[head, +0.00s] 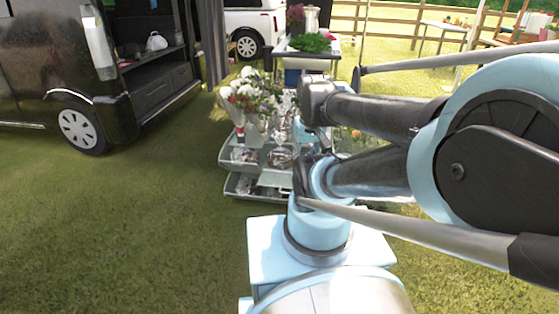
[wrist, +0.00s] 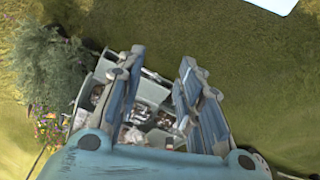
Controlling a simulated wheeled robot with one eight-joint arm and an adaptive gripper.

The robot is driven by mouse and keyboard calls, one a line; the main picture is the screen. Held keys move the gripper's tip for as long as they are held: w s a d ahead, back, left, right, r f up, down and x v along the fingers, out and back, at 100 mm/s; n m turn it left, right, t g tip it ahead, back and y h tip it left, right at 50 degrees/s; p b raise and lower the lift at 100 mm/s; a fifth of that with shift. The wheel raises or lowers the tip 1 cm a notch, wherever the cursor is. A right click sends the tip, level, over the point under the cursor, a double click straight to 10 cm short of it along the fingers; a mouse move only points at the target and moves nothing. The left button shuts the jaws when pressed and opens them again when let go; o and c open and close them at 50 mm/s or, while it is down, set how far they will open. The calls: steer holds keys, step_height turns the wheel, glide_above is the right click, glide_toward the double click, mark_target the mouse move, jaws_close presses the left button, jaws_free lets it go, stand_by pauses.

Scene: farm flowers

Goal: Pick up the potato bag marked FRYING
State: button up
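No potato bag marked FRYING can be made out in either view. My gripper (wrist: 161,57) shows in the wrist view with its two blue fingers spread apart and nothing between the tips. It is above grass, with a tiered stand of grey bins (wrist: 152,92) partly visible below and between the fingers. The bins hold small dark and pale items, too small to identify. In the head view my arm covers the right side, and my gripper cannot be picked out.
The tiered stand (head: 232,184) with white flowers (head: 250,92) is just beyond my base. A black van (head: 60,60) with an open side is at left, a white vehicle (head: 262,22) behind. A plant cart (head: 308,57) stands farther back. Grass at front left is clear.

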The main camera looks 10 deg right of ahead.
steer(key=o, duration=0.4)
steer(key=shift+c, duration=0.2)
steer(key=w+r+n, duration=0.3)
steer(key=w+r, duration=0.3)
steer(key=w, duration=0.5)
steer(key=n+y, duration=0.4)
steer(key=n, duration=0.3)
glide_above(281, 140)
steer(key=s+d, duration=0.3)
steer(key=d, duration=0.2)
step_height(281, 140, down, 18)
steer(key=shift+t+h, duration=0.3)
steer(key=x, duration=1.6)
steer(key=shift+s+a+f, duration=0.15)
steer(key=shift+a+f, duration=0.15)
steer(key=shift+a, duration=0.2)
steer(key=shift+c, duration=0.3)
